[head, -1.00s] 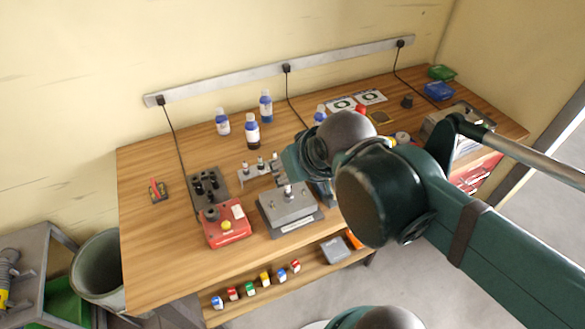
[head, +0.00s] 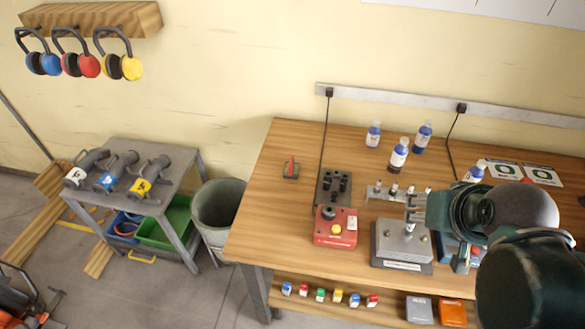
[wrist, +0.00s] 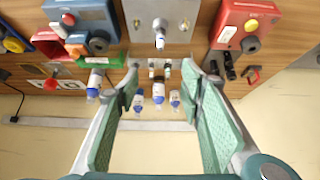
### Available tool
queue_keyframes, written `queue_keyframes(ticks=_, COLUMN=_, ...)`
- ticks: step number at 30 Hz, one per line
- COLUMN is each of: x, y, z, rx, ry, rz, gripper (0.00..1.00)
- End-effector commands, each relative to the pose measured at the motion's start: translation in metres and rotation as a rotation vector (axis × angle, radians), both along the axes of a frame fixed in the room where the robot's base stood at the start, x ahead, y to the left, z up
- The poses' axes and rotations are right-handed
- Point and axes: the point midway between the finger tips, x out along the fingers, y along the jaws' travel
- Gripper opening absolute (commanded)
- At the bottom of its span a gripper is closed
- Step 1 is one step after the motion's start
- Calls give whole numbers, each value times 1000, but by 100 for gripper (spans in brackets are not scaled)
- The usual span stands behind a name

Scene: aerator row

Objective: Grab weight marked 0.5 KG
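No marking reading 0.5 KG can be made out in either view. Several small metal pieces stand in a low rack (head: 378,194) on the bench; they may be weights, but they are too small to tell. The rack also shows in the wrist view (wrist: 153,70), beyond my fingers. My gripper (wrist: 161,82) is open, its two green-padded fingers wide apart with nothing held between them. In the head view my gripper is over the bench beside a grey metal device (head: 402,243), and my arm hides part of the bench.
A red box (head: 335,227) with a yellow button stands left of the grey device. Blue-capped bottles (head: 397,156) stand behind the rack. A bin (head: 217,204) and a metal side table (head: 178,153) are to the left. The bench's left end is mostly clear.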

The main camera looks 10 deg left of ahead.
Motion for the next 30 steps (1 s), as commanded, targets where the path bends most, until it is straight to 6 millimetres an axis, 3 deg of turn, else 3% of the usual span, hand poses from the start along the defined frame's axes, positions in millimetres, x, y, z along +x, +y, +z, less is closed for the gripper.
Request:
queue_keyframes(ticks=14, x=0, y=0, z=0, rx=0, ry=0, rz=0, gripper=39)
queue_keyframes(ticks=19, x=0, y=0, z=0, rx=0, ry=0, rz=0, gripper=58)
queue_keyframes(ticks=30, x=1, y=0, z=0, rx=-1, ry=1, rz=3, gripper=60)
